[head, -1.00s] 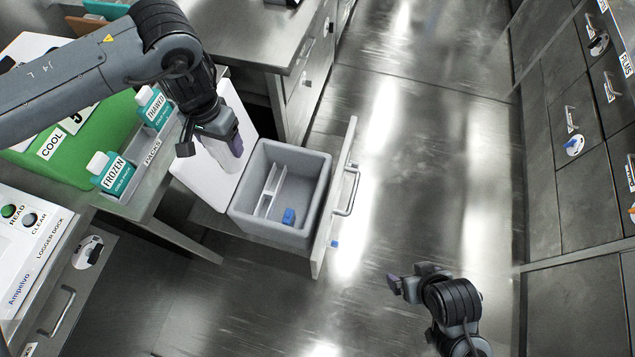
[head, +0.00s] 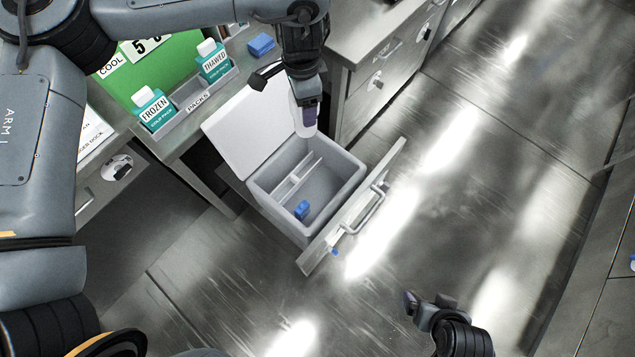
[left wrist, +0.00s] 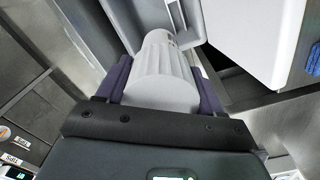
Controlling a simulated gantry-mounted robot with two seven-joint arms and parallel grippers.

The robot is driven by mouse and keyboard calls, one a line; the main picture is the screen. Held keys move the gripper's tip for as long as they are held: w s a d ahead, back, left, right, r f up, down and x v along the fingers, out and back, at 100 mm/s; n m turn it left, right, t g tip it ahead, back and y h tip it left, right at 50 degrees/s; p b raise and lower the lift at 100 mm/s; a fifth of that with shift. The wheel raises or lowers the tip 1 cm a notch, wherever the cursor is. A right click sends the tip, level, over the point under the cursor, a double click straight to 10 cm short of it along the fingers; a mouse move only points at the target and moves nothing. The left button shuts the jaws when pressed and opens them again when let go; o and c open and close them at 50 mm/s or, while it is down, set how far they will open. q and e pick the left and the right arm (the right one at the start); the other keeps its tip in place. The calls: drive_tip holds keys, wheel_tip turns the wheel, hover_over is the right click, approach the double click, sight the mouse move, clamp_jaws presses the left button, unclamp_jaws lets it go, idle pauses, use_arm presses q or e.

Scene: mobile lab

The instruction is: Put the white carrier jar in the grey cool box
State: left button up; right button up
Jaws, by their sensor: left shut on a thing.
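My left gripper (head: 304,112) is shut on the white carrier jar (head: 303,124), which hangs at the far rim of the grey cool box. In the left wrist view the jar (left wrist: 161,75), white and ribbed, sits between the two purple finger pads. The grey cool box (head: 262,196) stands open in a pulled-out drawer, with its white lid (head: 250,125) tilted back at the left. Inside it are a pale divider and a small blue item (head: 302,209). My right gripper (head: 425,304) is at the lower right, over the floor, away from the box; its jaw gap is unclear.
The drawer front (head: 352,205) with its handle stands right of the box. A cold pack tray (head: 196,104) holds packs marked FROZEN (head: 152,108) and THAWED (head: 213,62) on the left counter. A blue block (head: 261,44) lies behind. The floor at right is clear.

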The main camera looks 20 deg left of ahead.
use_arm(q)
drive_tip(key=shift+w+f+m, duration=0.1)
drive_tip(key=shift+f+m, duration=0.15)
drive_tip(key=shift+m, duration=0.65)
drive_tip(key=f+m+b, duration=0.2)
drive_tip(key=m+b, duration=0.1)
drive_tip(key=w+d+f+m+b, duration=0.1)
drive_tip(key=f+m+b, duration=0.2)
drive_tip(key=d+f+m+b, duration=0.1)
drive_tip(key=f+m+b, duration=0.1)
drive_tip(key=m+b, duration=0.1)
drive_tip(key=shift+w+f+m, duration=0.2)
drive_tip(key=shift+f+m, duration=0.15)
drive_tip(key=shift+m, duration=0.15)
drive_tip(key=shift+w+d+f+m+b, duration=0.15)
drive_tip(key=shift+d+f+m+b, duration=0.55)
drive_tip(key=shift+f+b, duration=3.7)
drive_tip(key=shift+w+d+f+m+b, duration=0.2)
drive_tip(key=shift+d+f+m+b, duration=0.45)
drive_tip(key=shift+f+b, duration=3.7)
drive_tip(key=shift+w+d+f+m+b, duration=0.15)
drive_tip(key=shift+d+f+m+b, duration=1.05)
drive_tip(key=shift+f, duration=5.9)
drive_tip(key=shift+a+n+b, duration=0.4)
drive_tip(key=shift+a+n, duration=0.05)
drive_tip(key=shift+a, duration=0.15)
drive_tip(key=o, duration=1.4)
drive_tip(key=shift+f, duration=0.1)
